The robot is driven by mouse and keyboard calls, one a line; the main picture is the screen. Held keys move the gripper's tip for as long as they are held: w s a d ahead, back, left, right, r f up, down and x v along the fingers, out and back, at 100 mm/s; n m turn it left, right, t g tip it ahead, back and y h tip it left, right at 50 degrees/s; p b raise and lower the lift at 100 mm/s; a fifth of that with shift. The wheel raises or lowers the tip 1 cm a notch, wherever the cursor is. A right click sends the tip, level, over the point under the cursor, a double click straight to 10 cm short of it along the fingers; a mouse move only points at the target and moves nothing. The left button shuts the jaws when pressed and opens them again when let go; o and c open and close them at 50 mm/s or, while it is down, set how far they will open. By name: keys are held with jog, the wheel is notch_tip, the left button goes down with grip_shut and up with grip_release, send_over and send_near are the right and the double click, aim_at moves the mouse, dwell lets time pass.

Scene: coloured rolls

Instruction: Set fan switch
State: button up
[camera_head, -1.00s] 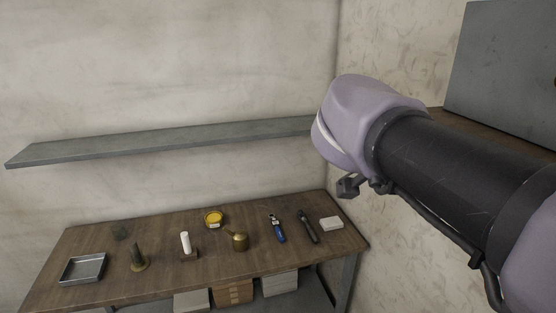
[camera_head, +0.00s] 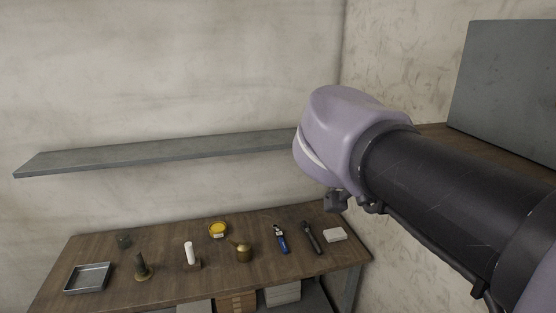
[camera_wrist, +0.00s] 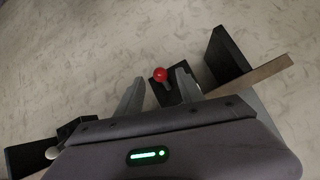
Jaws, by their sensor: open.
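A lever with a red ball knob (camera_wrist: 160,75) stands out from a small dark base (camera_wrist: 172,94) in the wrist view; I take it for the fan switch. My gripper (camera_wrist: 159,80) is open, with one finger on each side of the red knob in the picture. I cannot tell how near the fingertips are to the knob. Part of the dark base is hidden by the right finger and the gripper body. In the head view my arm hides the gripper and the switch.
A dark panel (camera_wrist: 228,52) and a wooden strip (camera_wrist: 250,76) stand right of the switch; a dark block (camera_wrist: 28,157) is at lower left. In the head view, a workbench (camera_head: 105,246) holds small items below a grey shelf (camera_head: 150,153). A grey panel (camera_head: 510,80) is at right.

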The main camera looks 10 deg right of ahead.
jog(key=p+v, duration=0.9)
jog(key=v, duration=0.5)
jog(key=shift+a, duration=0.1)
jog(key=s+a+f+n+y+b, duration=0.3)
jog(key=f+n+b, duration=0.5)
jog(key=f, duration=0.9)
jog(key=s+a+f+n+y+b, duration=0.1)
jog(key=s+f+n+y+b, duration=0.4)
jog(key=f+b, duration=1.05)
jog(key=w+a+f+n+t+y+b, duration=0.1)
jog(key=w+a+f+t+y+b, duration=0.1)
jog(key=f, duration=0.3)
jog(key=w+a+f+n+t+y+b, duration=0.1)
jog(key=a+f+y, duration=0.1)
jog(key=f, duration=0.3)
jog(key=shift+w+a+t+b, duration=0.35)
jog(key=shift+a+t, duration=0.05)
jog(key=shift+a, duration=0.35)
jog(key=shift+f, duration=0.15)
